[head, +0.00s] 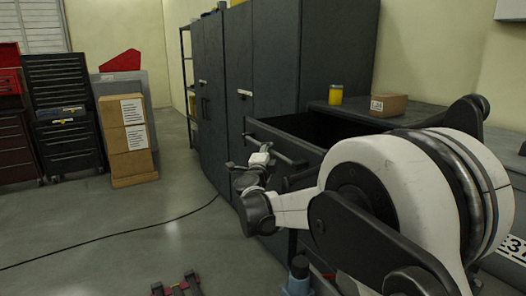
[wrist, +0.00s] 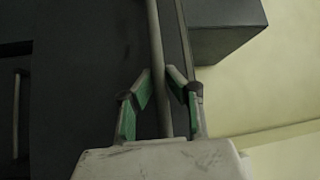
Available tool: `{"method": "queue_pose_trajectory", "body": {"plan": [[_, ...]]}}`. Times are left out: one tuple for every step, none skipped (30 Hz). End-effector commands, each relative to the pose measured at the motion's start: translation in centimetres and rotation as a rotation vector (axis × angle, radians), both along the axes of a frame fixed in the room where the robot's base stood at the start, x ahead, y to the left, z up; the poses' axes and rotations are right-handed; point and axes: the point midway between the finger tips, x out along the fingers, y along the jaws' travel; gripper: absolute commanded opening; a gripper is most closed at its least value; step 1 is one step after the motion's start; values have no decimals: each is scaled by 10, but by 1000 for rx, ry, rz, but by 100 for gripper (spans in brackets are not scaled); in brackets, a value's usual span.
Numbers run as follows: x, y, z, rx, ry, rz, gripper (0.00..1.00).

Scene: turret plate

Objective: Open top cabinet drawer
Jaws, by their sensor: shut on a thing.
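The top drawer (head: 285,137) of the dark grey cabinet stands pulled out, and its dark inside shows from above. Its bar handle (head: 291,158) runs along the drawer front. My gripper (head: 268,150) is at the handle, partly hidden by its own wrist in the head view. In the wrist view, the green-padded fingers of my gripper (wrist: 160,78) lie on either side of the long bar handle (wrist: 155,35), shut on it. The dark drawer front (wrist: 85,80) fills the left of that view. How far the drawer is out cannot be told exactly.
Tall dark cabinets (head: 225,95) stand to the left of the drawer. A yellow can (head: 335,95) and a cardboard box (head: 388,104) sit on the counter. Cartons (head: 128,140) and a black tool chest (head: 62,115) stand at left.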

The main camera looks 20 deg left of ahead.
Motion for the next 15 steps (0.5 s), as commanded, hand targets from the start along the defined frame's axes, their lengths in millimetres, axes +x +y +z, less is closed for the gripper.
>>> {"method": "queue_pose_trajectory", "body": {"plan": [[0,0,-1,0,0,0,0],[0,0,0,0,1,-1,0],[0,0,0,0,1,-1,0],[0,0,0,0,1,-1,0],[0,0,0,0,1,-1,0],[0,0,0,0,1,-1,0],[0,0,0,0,1,-1,0],[0,0,0,0,1,-1,0],[0,0,0,0,1,-1,0],[0,0,0,0,0,-1,0],[0,0,0,0,0,-1,13],[0,0,0,0,0,-1,18],[0,0,0,0,0,-1,22],[0,0,0,0,0,-1,26],[0,0,0,0,0,-1,31]]}}
